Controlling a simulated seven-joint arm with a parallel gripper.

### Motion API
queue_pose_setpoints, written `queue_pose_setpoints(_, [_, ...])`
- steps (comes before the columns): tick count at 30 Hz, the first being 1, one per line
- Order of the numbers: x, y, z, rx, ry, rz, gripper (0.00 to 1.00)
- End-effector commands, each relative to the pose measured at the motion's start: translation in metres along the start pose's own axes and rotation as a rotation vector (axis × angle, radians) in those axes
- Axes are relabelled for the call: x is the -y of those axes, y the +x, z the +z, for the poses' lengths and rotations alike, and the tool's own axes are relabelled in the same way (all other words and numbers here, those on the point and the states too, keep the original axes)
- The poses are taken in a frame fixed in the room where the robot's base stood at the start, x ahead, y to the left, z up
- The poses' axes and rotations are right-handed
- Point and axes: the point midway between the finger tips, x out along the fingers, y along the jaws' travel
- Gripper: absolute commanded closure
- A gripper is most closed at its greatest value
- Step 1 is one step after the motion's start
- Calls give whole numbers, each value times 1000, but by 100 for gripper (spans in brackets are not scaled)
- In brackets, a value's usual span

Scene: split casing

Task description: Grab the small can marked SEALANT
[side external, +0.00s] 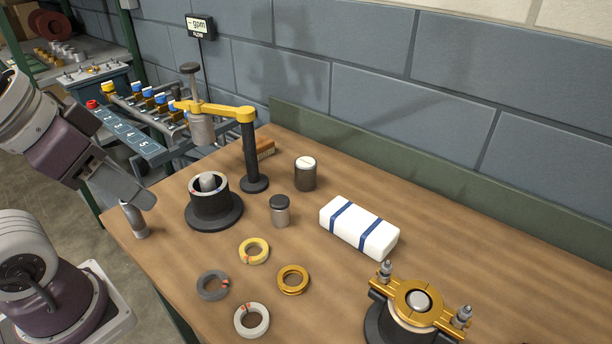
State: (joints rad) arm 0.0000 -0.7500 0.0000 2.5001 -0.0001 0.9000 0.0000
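No lettering that reads SEALANT is legible in the side external view. A small can (280,212) with a dark lid and a grey body stands upright near the middle of the bench. A larger dark can (305,176) with a pale top stands just behind it, to its right; marks on its top are too small to read. My gripper (137,203) is at the bench's left edge, well left of both cans and apart from them. Its fingers cannot be made out clearly, so its opening does not show.
A black flanged cup (213,208) and a yellow-armed post (250,150) stand between my gripper and the cans. Several rings, including a yellow one (254,251), lie in front. A white blue-banded bundle (359,227) lies right. A brass-clamped casing (418,304) stands front right.

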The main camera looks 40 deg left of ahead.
Motion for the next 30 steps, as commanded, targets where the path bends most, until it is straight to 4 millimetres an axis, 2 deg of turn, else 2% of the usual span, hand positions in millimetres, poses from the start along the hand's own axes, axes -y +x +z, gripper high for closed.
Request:
queue_pose_setpoints(1, [0, 0, 0, 0, 0, 0, 60])
queue_pose_setpoints(7, [0, 0, 0, 0, 0, 0, 21])
queue_pose_setpoints(15, [0, 0, 0, -1, 0, -1, 21])
queue_pose_setpoints(17, [2, 3, -10, -9, 0, -10, 21])
queue_pose_setpoints(20, [15, 25, -59, -63, 7, -56, 21])
queue_pose_setpoints(21, [23, 40, -90, -100, 17, -79, 21])
queue_pose_setpoints(23, [36, 70, -137, -165, 41, -107, 21])
queue_pose_setpoints(24, [43, 92, -166, -211, 61, -117, 21])
queue_pose_setpoints(26, [52, 129, -203, -279, 93, -117, 21])
queue_pose_setpoints(27, [57, 155, -225, -324, 112, -108, 21])
queue_pose_setpoints(29, [62, 196, -250, -394, 136, -82, 21])
queue_pose_setpoints(30, [64, 223, -262, -439, 148, -57, 21])
